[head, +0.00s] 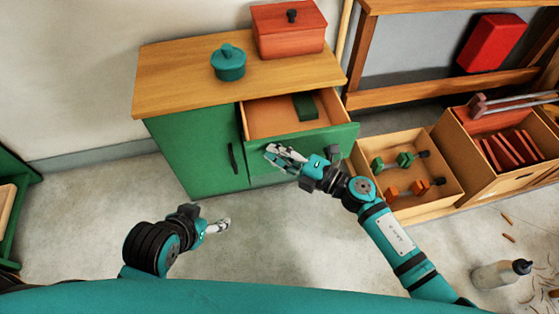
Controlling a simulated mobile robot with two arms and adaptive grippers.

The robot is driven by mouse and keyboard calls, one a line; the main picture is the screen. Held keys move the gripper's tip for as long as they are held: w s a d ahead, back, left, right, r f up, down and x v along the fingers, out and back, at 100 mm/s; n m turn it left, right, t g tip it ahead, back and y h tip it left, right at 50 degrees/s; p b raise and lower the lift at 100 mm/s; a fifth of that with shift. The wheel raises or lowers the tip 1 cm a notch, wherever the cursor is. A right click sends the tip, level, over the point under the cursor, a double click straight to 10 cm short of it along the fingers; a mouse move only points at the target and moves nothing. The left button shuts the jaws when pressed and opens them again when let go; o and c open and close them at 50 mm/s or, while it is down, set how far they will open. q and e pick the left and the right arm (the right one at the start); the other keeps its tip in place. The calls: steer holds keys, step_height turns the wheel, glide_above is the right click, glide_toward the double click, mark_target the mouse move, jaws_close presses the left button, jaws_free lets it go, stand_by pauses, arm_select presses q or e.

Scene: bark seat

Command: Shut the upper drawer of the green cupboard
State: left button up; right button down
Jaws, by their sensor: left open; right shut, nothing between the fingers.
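The green cupboard (192,155) with a wooden top stands against the wall. Its upper drawer (310,143) is pulled out, and a dark green block (305,107) lies inside it. My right gripper (270,153) is shut and empty, in front of the drawer's green front in the picture; I cannot tell whether it touches it. My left gripper (224,225) is low over the floor, left of the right arm and apart from the cupboard; its fingers show only small. The cupboard's lower front right part is partly hidden by my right gripper and arm.
A teal lidded pot (228,63) and a red box (288,31) stand on the cupboard top. Right of the cupboard, a wooden crate (440,190) holds dumbbells, beside a box of red items (512,150). A bottle (500,274) lies at lower right. Floor before the cupboard is clear.

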mark_target(280, 136)
steer(key=w, duration=0.2)
steer(key=w+a+b, duration=0.1)
steer(key=w, duration=0.1)
steer(key=w+a, duration=0.1)
steer(key=w, duration=0.1)
steer(key=shift+w+a+f+b, duration=0.1)
steer(key=shift+w+f+b, duration=0.05)
steer(key=shift+w+b, duration=0.2)
arm_select(q)
steer(key=w+d+r+t+h+b, duration=0.1)
steer(key=w+d+r+t, duration=0.3)
steer(key=w+r+t, duration=0.5)
step_height(280, 136, up, 3)
steer(key=shift+w+d+r+t+h+b, duration=0.15)
steer(key=shift+w+d+t+h+b, duration=0.2)
steer(key=shift+w+h, duration=0.5)
arm_select(e)
steer(key=w, duration=0.1)
steer(key=w+a, duration=0.1)
steer(key=w, duration=0.2)
steer(key=shift+w+a+r, duration=0.2)
steer(key=shift+w+a, duration=0.05)
steer(key=shift+w, duration=0.05)
arm_select(q)
steer(key=shift+s+a, duration=0.1)
